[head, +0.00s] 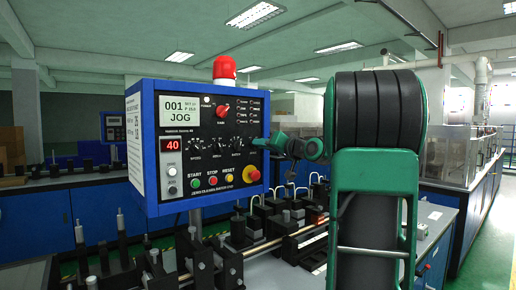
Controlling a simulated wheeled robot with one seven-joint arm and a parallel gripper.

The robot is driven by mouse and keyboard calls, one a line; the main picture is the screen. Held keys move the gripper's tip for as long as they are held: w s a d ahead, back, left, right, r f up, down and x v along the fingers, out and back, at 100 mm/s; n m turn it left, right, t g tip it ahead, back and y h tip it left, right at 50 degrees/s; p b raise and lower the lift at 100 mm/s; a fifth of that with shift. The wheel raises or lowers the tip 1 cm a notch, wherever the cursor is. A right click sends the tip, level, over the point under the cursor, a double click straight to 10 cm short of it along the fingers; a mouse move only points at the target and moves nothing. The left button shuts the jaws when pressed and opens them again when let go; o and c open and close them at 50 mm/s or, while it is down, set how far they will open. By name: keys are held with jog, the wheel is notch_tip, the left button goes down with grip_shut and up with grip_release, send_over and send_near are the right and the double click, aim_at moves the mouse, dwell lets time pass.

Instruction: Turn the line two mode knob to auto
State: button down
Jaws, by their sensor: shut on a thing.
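A control panel (178,165) with a blue case and black face stands at centre left. Its screen (180,111) reads "001" and "JOG". A red knob (222,109) sits at the top middle of the face. Several black knobs (215,145) form a row below it; their labels are too small to read. My green gripper (262,142) reaches from the right to the right end of this row. It is shut on what appears to be a knob there, which its fingers hide. I cannot tell which knob belongs to line two.
A yellow and red stop button (250,174) sits just below my gripper. Start, stop and reset buttons (212,182) line the lower face. A red beacon (224,68) tops the panel. A machine with rods and posts (230,262) lies below. My arm hides much of the right.

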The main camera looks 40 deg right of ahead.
jog(key=n, duration=1.1)
jog(key=shift+w+a+n, duration=0.1)
jog(key=shift+a+n, duration=0.3)
dwell(0.5)
jog(key=c, duration=1.8)
grip_release()
jog(key=shift+c, duration=0.2)
jog(key=s, duration=1)
jog(key=shift+s+a, duration=0.35)
